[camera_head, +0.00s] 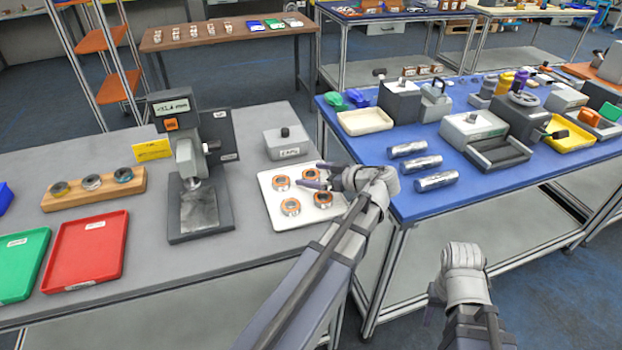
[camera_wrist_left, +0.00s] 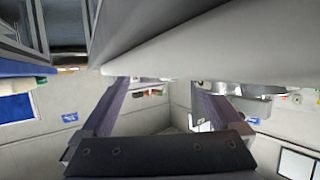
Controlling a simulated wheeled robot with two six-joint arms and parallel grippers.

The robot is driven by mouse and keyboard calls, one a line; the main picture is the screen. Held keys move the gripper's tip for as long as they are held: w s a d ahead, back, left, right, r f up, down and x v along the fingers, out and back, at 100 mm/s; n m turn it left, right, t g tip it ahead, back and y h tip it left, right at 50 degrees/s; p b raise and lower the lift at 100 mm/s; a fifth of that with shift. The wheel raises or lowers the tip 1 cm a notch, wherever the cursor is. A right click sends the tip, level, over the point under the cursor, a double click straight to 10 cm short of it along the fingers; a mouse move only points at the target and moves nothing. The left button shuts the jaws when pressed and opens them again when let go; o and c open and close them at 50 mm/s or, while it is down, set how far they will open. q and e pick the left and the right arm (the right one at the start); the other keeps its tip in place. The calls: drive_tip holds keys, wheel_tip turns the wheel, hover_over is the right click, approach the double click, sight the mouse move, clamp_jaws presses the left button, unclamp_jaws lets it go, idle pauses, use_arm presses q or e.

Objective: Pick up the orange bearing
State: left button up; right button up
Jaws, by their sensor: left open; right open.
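Several orange-ringed bearings lie on a white tray (camera_head: 270,206) at the right end of the grey table: a back-left one (camera_head: 281,183), a front-left one (camera_head: 290,207), a front-right one (camera_head: 323,199) and a back-right one (camera_head: 311,175). My left gripper (camera_head: 315,176) is open and reaches over the tray's back right, its fingers partly covering the back-right bearing. I cannot tell its height above it. The left wrist view shows both fingers (camera_wrist_left: 160,100) apart with nothing between them and no bearing. My right gripper (camera_head: 434,302) is low in front of the blue table, mostly hidden behind its wrist.
A grey box (camera_head: 290,143) stands behind the tray. A gauge stand (camera_head: 190,165) is left of it. Further left are a wooden holder with bearings (camera_head: 92,188), a red tray (camera_head: 88,250) and a green tray (camera_head: 20,262). Metal cylinders (camera_head: 421,163) lie on the blue table.

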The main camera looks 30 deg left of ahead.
sight(314, 175)
use_arm(q)
clamp_jaws()
idle(0.7)
drive_tip(key=shift+r, duration=0.15)
wheel_tip(314, 175, up, 10)
drive_tip(key=p, duration=1)
